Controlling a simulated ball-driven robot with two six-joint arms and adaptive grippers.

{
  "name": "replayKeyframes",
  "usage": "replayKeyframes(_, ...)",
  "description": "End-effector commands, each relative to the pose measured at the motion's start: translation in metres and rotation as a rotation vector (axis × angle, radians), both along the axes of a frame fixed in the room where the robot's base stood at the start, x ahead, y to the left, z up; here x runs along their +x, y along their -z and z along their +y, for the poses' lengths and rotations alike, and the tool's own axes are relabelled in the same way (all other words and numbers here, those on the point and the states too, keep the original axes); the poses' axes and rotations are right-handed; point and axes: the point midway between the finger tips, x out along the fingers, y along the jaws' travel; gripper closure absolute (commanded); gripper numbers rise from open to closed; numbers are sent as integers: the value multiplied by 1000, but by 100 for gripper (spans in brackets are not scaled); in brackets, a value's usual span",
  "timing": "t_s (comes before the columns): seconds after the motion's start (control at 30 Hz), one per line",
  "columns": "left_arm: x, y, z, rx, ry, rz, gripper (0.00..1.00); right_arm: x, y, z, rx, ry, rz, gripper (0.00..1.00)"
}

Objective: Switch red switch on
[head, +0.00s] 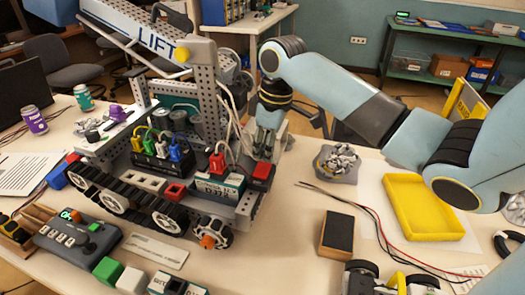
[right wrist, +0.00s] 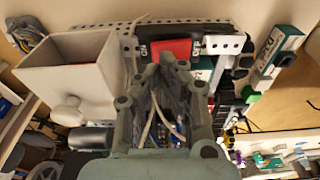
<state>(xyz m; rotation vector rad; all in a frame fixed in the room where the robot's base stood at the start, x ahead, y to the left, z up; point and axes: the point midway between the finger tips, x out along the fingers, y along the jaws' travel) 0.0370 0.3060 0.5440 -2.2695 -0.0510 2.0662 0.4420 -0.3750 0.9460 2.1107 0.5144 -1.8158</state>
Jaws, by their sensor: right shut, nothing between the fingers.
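The red switch (head: 263,171) sits in a dark housing at the right end of the tracked model robot (head: 226,200). In the right wrist view the red switch (right wrist: 170,49) lies just beyond my fingertips, with pale lettering on the dark housing at its sides. My right gripper (head: 266,150) points down just above the switch in the head view. Its fingers (right wrist: 173,62) are shut with nothing between them. I cannot tell whether the tips touch the switch. Its on or off position is unclear. My left gripper is not in view.
Wires and a red connector (head: 217,162) stand left of the switch. A white box (right wrist: 72,75) is beside my gripper in the wrist view. A control box (head: 78,238) is front left.

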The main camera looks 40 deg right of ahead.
Motion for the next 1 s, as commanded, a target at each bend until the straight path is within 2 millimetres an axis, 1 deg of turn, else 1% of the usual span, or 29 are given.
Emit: replayKeyframes(1.0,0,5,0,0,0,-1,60,0,15,0,0,0,1,100)
